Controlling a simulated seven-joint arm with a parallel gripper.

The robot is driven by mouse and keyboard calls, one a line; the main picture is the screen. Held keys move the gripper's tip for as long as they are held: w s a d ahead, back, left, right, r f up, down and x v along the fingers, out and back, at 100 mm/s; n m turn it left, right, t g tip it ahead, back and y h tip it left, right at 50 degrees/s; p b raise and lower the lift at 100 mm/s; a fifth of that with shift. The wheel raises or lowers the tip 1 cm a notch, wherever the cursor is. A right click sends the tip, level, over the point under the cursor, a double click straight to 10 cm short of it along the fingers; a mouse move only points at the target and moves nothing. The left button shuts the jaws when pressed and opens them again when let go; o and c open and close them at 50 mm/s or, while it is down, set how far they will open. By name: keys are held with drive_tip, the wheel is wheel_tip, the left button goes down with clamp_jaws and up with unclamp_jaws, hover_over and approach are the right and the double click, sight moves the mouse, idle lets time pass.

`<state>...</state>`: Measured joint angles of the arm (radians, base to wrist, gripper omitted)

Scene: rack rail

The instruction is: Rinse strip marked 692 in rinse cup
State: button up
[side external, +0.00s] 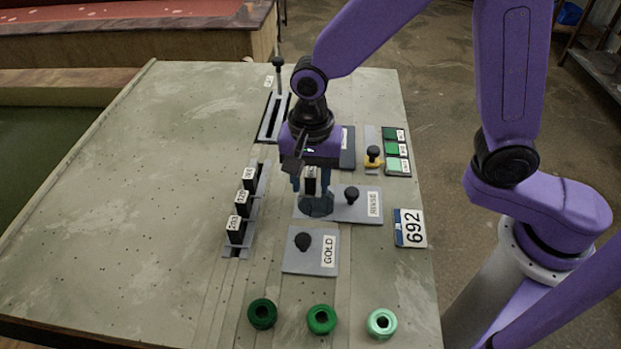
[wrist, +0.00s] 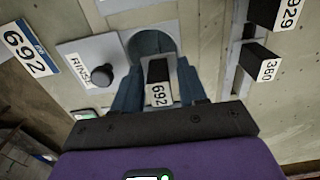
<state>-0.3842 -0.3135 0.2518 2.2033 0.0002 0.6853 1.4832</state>
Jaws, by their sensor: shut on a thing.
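My gripper (side external: 311,187) is shut on a black strip with a white label, and in the wrist view this strip (wrist: 158,90) reads 692. The rinse cup (side external: 316,207) is a round blue-grey cup on a grey plate (side external: 373,205) with a RINSE label and a black knob (side external: 351,194). My fingers are right at the cup, and the strip lines up with its opening. The cup also shows behind the strip in the wrist view (wrist: 150,42). The strip's lower end is hidden, so I cannot tell how deep it sits. A card (side external: 410,228) reads 692.
A rail rack (side external: 237,252) left of the cup holds several black labelled strips. Green rings (side external: 321,319) line the near edge. A slotted lever (side external: 278,75) stands at the back. The table's left side is clear.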

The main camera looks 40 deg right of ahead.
wheel_tip(320, 180, up, 10)
drive_tip(key=shift+s+d, duration=0.4)
idle(0.4)
